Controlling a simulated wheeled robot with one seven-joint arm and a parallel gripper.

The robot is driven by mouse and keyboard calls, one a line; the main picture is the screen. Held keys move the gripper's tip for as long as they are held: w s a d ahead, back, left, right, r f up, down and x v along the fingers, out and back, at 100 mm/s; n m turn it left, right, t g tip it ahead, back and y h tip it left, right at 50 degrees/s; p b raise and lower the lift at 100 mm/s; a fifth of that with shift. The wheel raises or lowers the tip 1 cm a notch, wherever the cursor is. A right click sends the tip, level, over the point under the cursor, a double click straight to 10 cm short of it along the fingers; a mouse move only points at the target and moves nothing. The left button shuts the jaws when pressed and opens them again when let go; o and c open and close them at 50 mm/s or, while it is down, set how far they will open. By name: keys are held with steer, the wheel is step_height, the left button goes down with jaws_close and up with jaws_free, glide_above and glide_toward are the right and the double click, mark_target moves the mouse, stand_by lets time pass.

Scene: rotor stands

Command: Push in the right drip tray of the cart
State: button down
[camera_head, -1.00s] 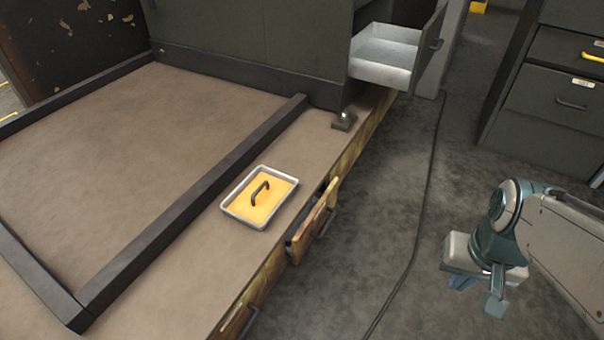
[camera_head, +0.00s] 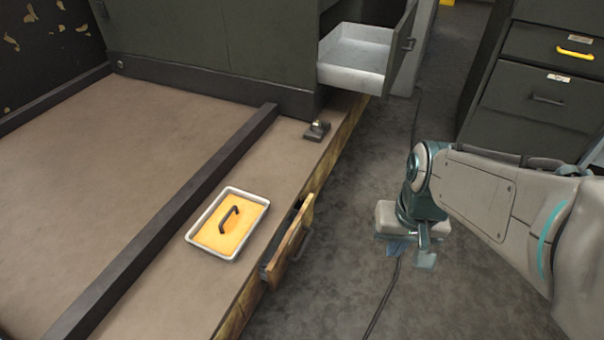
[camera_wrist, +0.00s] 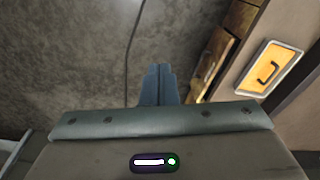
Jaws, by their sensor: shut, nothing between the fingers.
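A drip tray (camera_head: 291,243) with a wooden front and dark handle stands partly pulled out of the side of the cart (camera_head: 234,305). Its front sits a little proud of the cart's wooden edge. In the wrist view its wooden front (camera_wrist: 218,60) shows right of my fingers. My gripper (camera_head: 411,256) is shut and empty, over the floor to the right of the tray and apart from it. The shut fingers also show in the wrist view (camera_wrist: 158,84).
A white drawer (camera_head: 355,58) stands open in the cabinet behind. A dark drawer cabinet (camera_head: 535,90) is at the right. A cable (camera_head: 385,300) runs along the floor.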

steer(key=w+a+f+m+g+y+p, duration=0.1)
steer(key=w+a+f+m+y+p, duration=0.2)
steer(key=w+a+f+m+y, duration=0.8)
steer(key=m+t+h+p, duration=0.1)
steer(key=m+t+h, duration=0.2)
steer(key=m, duration=0.8)
glide_toward(284, 250)
steer(key=s+d+r, duration=0.2)
steer(key=d+r, duration=0.1)
steer(key=d, duration=0.4)
steer(key=shift+w+a+r+b+x, duration=0.1)
steer(key=shift+a+r+b+x, duration=0.4)
steer(key=shift+x, duration=1.7)
steer(key=shift+w+a+r+b+x, duration=0.15)
steer(key=shift+b+x, duration=0.7)
steer(key=shift+x, duration=1.4)
steer(key=shift+w+a+r+b+x, duration=0.1)
steer(key=shift+a+r+b+x, duration=0.4)
steer(key=shift+x, duration=1.7)
steer(key=shift+d+f, duration=0.15)
steer(key=shift+d, duration=0.05)
